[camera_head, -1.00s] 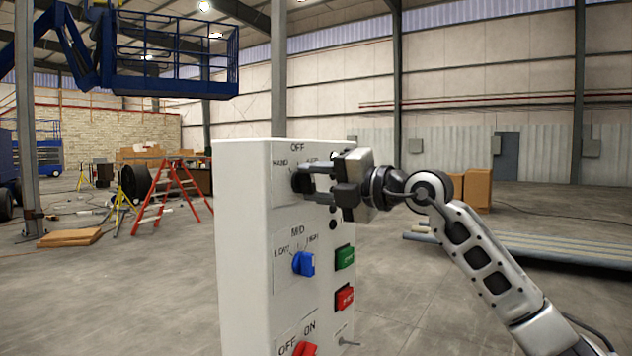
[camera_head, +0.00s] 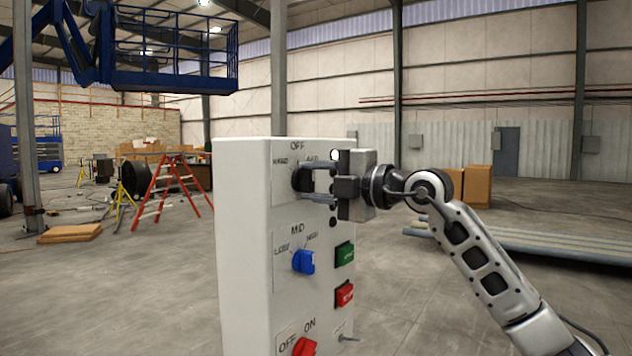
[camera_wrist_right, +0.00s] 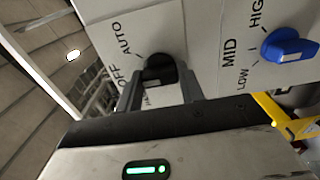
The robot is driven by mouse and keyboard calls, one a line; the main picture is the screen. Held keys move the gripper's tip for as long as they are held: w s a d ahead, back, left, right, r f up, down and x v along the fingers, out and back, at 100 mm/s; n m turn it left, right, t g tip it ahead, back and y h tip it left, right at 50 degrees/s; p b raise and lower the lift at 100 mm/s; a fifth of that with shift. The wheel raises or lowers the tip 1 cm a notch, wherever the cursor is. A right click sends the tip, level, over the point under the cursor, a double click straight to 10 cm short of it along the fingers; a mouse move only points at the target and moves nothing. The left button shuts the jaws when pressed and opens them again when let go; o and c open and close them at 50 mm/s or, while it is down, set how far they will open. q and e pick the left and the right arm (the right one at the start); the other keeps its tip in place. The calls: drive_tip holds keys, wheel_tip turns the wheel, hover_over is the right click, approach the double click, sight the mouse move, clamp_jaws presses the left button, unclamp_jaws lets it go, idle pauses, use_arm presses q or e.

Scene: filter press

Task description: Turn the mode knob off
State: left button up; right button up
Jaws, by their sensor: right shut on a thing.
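The black mode knob (camera_head: 300,180) is on the upper front face of the white control box (camera_head: 243,250), under the labels HAND, OFF and AUTO. My right gripper (camera_head: 307,182) is shut on this knob, one finger above and one below in the head view. In the right wrist view the knob (camera_wrist_right: 160,68) sits between the two grey fingers, with OFF and AUTO readable beside it. The fingers partly cover the knob, and I cannot tell exactly which label it points to. My left gripper is not in view.
Below are a blue LOW/MID/HIGH knob (camera_head: 303,262), green (camera_head: 345,256) and red (camera_head: 344,294) buttons, a red OFF/ON switch (camera_head: 305,346) and a small toggle (camera_head: 347,337). A red ladder (camera_head: 170,190) stands far behind. The floor around the box looks clear.

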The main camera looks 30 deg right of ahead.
drive_tip(key=o, duration=1)
drive_tip(key=shift+s, duration=0.1)
drive_tip(key=shift+s+d+f, duration=0.15)
drive_tip(key=shift+s+d, duration=0.05)
drive_tip(key=shift+s, duration=0.05)
use_arm(q)
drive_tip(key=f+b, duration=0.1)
drive_tip(key=b, duration=0.2)
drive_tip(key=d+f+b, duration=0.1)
drive_tip(key=b, duration=0.2)
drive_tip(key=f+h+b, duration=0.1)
drive_tip(key=b, duration=0.2)
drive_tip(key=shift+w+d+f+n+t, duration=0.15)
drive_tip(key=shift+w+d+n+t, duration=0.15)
use_arm(e)
drive_tip(key=v, duration=1.5)
drive_tip(key=shift+s, duration=0.15)
